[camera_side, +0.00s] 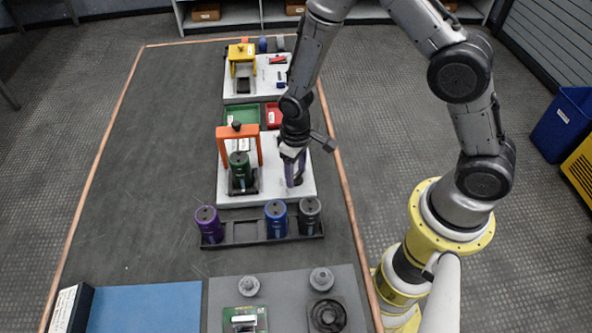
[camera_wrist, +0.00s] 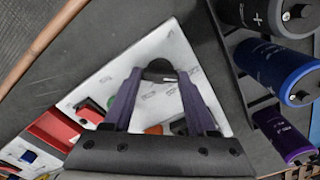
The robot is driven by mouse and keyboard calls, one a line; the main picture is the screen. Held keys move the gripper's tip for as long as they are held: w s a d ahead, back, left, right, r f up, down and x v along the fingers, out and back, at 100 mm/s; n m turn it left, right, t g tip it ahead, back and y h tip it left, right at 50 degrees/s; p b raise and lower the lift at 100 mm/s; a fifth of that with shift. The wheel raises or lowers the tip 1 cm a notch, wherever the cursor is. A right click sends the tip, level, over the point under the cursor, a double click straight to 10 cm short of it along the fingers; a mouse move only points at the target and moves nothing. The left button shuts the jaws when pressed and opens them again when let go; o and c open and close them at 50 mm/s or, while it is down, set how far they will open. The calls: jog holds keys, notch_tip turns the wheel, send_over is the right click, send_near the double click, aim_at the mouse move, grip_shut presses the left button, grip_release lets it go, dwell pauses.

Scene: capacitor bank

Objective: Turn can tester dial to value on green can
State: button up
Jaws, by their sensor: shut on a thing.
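The green can (camera_side: 240,169) stands upright under the orange clamp frame (camera_side: 223,148) on the white tester board (camera_side: 265,190); the value on it is too small to read. My gripper (camera_side: 294,181) reaches down to the right part of this board. In the wrist view its two purple fingers (camera_wrist: 158,76) close on a black dial knob (camera_wrist: 158,69) on the white board (camera_wrist: 100,95). The knob is hidden behind the fingers in the side view. The dial's pointer and scale values cannot be read.
A black rack (camera_side: 245,232) in front of the board holds a purple can (camera_side: 209,225), a blue can (camera_side: 276,219) and a black can (camera_side: 309,216). Green (camera_side: 242,116) and red (camera_side: 273,115) trays lie behind it. A yellow clamp frame (camera_side: 242,54) stands farther back. The table's left side is clear.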

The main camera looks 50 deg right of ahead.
aim_at(296, 175)
jog(key=m, duration=0.5)
jog(key=shift+m, duration=2.4)
jog(key=o, duration=1.4)
jog(key=shift+c, duration=0.2)
jog(key=shift+r, duration=0.15)
notch_tip(296, 175, up, 14)
jog(key=shift+f, duration=0.2)
jog(key=shift+d, duration=0.1)
